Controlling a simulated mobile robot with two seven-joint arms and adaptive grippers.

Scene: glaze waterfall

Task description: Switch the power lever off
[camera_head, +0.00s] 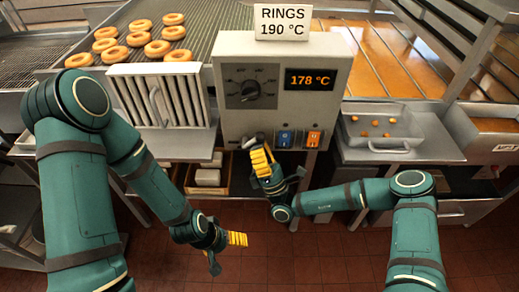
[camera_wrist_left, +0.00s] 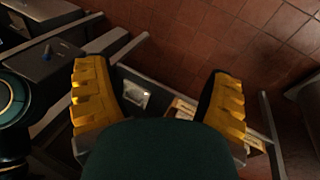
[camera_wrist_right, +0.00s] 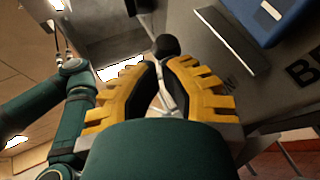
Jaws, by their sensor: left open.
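The power lever (camera_wrist_right: 166,46) shows a round black knob at the fingertips of my right gripper (camera_wrist_right: 160,68) in the right wrist view. My right gripper (camera_head: 262,160) is below the front of the grey control box (camera_head: 230,112) in the head view. Its yellow fingers are drawn close together, shut on the lever near its knob. The fingers hide part of the lever, and its exact angle is hard to read. My left gripper (camera_head: 225,245) hangs low over the floor, away from the box. It is open and empty in the left wrist view (camera_wrist_left: 158,90).
The box carries a dial (camera_head: 250,90), a 178 °C display (camera_head: 310,79), a blue switch (camera_head: 285,138) and an orange switch (camera_head: 314,138). A slatted panel (camera_head: 158,95) stands left of it. A metal tray (camera_head: 385,130) lies right. Open floor (camera_head: 340,250) lies below.

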